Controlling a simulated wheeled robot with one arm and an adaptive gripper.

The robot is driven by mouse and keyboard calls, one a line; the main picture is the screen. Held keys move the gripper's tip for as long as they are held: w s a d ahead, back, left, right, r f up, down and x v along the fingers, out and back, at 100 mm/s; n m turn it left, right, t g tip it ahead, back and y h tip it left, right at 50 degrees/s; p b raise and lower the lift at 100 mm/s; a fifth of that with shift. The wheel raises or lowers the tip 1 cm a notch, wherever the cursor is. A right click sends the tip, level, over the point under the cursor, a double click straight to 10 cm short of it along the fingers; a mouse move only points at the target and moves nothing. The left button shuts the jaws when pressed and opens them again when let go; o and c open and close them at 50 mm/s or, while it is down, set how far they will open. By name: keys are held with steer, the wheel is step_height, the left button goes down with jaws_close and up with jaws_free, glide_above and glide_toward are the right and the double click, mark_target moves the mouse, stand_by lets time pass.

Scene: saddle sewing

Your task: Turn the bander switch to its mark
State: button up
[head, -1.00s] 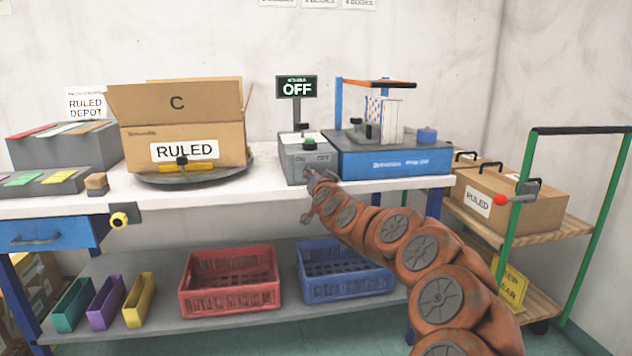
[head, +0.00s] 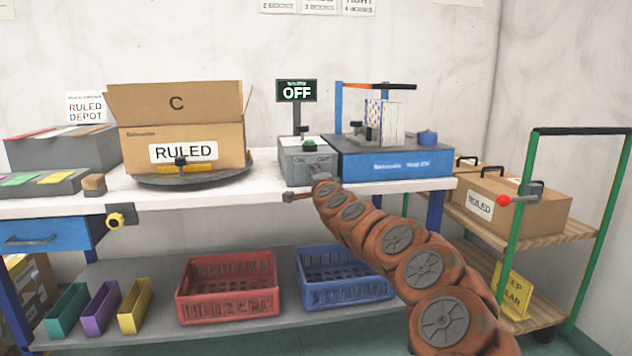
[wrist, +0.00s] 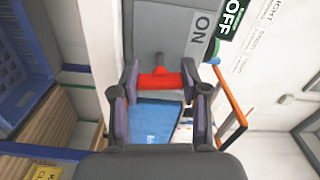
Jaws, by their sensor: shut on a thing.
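The bander switch has a red handle (wrist: 160,80) on a short stem from a grey box (wrist: 160,30). In the wrist view my gripper (wrist: 161,84) is shut on this handle, which lies crosswise between its fingers. An "ON" label (wrist: 200,28) is on the box beside it. In the head view the grey box (head: 296,172) stands on the bench, with my gripper (head: 320,178) at its front. The handle is hidden there. The display (head: 296,91) above the box reads "OFF". I cannot make out a target mark.
A blue machine (head: 395,163) with an upright frame stands right of the box. A "RULED" carton (head: 135,139) sits on a turntable to the left. Red (head: 227,305) and blue (head: 345,293) crates are on the shelf below. A green-railed cart (head: 515,225) stands at the right.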

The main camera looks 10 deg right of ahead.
steer(key=shift+m, duration=0.6)
steer(key=o, duration=1.2)
steer(key=shift+c, duration=0.2)
steer(key=shift+s, duration=0.1)
steer(key=s, duration=1.1)
steer(key=shift+s, duration=0.4)
